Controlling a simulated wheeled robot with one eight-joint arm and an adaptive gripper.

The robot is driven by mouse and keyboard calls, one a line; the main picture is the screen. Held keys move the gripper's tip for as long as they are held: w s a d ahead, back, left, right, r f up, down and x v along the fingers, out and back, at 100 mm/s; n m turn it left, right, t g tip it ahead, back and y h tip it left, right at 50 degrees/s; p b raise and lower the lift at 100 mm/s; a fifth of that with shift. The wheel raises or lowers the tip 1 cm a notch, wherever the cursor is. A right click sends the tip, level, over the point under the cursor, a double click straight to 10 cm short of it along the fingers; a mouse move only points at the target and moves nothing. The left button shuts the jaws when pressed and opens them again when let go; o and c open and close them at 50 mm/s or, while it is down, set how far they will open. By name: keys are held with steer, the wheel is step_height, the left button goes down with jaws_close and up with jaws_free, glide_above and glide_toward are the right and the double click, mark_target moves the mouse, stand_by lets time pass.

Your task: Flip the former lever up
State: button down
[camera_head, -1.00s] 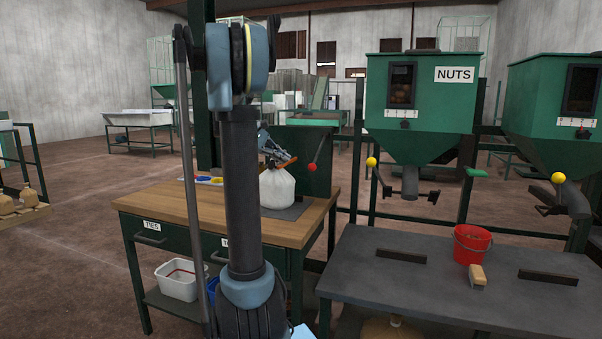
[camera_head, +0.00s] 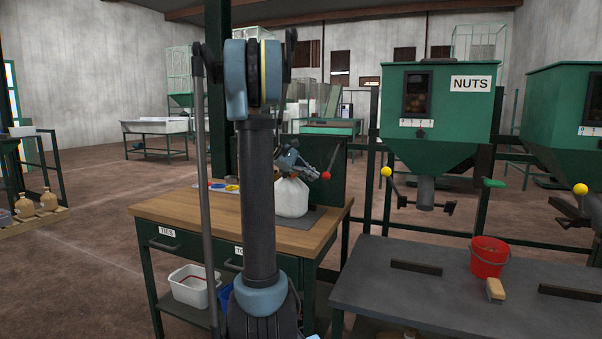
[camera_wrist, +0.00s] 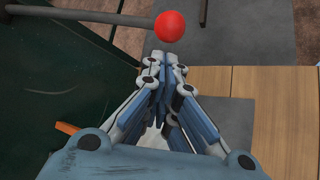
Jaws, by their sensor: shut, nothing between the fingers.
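The lever has a red ball knob (camera_head: 326,175) at the right end of the bench, in front of a dark green panel (camera_head: 328,153). In the wrist view, the red knob (camera_wrist: 170,25) sits at the end of a grey rod (camera_wrist: 80,14) that comes in from the left. My gripper (camera_head: 316,172) is shut and empty, close to the knob. In the wrist view, my closed fingertips (camera_wrist: 168,60) point at the knob, with a small gap in the picture; I cannot tell whether they touch. A white bag (camera_head: 292,198) stands on the bench below my gripper.
The wooden bench (camera_head: 190,208) has drawers and small coloured items at the back. A grey table (camera_head: 400,300) with a red bucket (camera_head: 488,258) and a brush (camera_head: 495,290) stands at the right. Green hoppers (camera_head: 440,100) with yellow-knobbed levers stand behind it.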

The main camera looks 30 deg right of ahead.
steer(key=shift+x, duration=1.55)
steer(key=shift+s+d+r, duration=0.1)
